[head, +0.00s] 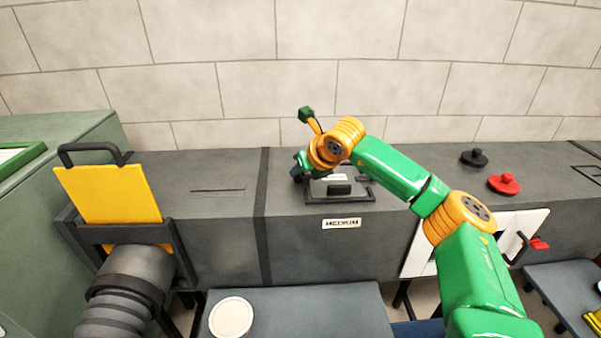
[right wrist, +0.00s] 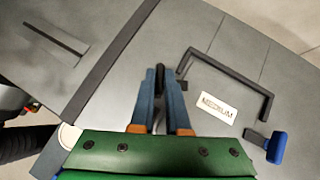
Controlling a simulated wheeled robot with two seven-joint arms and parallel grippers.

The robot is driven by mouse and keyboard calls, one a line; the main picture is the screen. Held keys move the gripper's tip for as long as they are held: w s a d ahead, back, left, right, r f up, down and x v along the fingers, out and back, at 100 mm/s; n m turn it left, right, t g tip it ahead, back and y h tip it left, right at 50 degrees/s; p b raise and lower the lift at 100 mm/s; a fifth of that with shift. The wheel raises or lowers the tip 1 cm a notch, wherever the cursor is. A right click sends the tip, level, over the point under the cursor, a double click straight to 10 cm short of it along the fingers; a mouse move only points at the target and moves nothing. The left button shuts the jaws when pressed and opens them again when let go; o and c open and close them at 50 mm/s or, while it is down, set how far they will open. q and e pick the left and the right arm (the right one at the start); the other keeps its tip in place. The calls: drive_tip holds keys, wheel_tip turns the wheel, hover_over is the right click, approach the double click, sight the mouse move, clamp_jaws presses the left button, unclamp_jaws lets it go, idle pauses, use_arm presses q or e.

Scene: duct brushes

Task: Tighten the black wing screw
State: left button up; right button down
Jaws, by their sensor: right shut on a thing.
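My right gripper (head: 299,170) reaches down to the top of the grey duct, beside a dark bracket frame (head: 366,196). In the right wrist view its two blue-grey fingers (right wrist: 159,92) are shut on a small black piece, the black wing screw (right wrist: 159,77), of which only a little shows between the fingertips. The frame (right wrist: 236,70) lies just right of the fingers there, around a label reading MEDIUM (right wrist: 217,106). In the head view the gripper hides the screw. My left gripper is not in view.
A blue-handled piece (right wrist: 276,147) sits near the frame's other end. A black knob (head: 473,158) and a red knob (head: 505,183) stand on the duct at the right. A yellow plate (head: 110,192) stands upright at left. A white disc (head: 231,317) lies on the front table.

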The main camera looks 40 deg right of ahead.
drive_tip(key=shift+a+m+h+b, duration=0.15)
drive_tip(key=shift+m+h+b, duration=0.5)
drive_tip(key=shift+m, duration=0.35)
drive_tip(key=shift+m+g+h+b, duration=0.35)
drive_tip(key=shift+m+g+h, duration=0.15)
drive_tip(key=shift+m+h, duration=0.5)
drive_tip(key=shift+r+m, duration=0.1)
drive_tip(key=shift+m, duration=0.2)
drive_tip(key=c, duration=0.9)
unclamp_jaws()
drive_tip(key=shift+w, duration=0.1)
drive_tip(key=shift+s+a+r, duration=0.1)
drive_tip(key=shift+s+a, duration=0.05)
drive_tip(key=shift+s, duration=0.05)
drive_tip(key=b+v, duration=0.2)
drive_tip(key=v, duration=0.4)
drive_tip(key=shift+s+a+r, duration=0.15)
drive_tip(key=shift+r, duration=0.1)
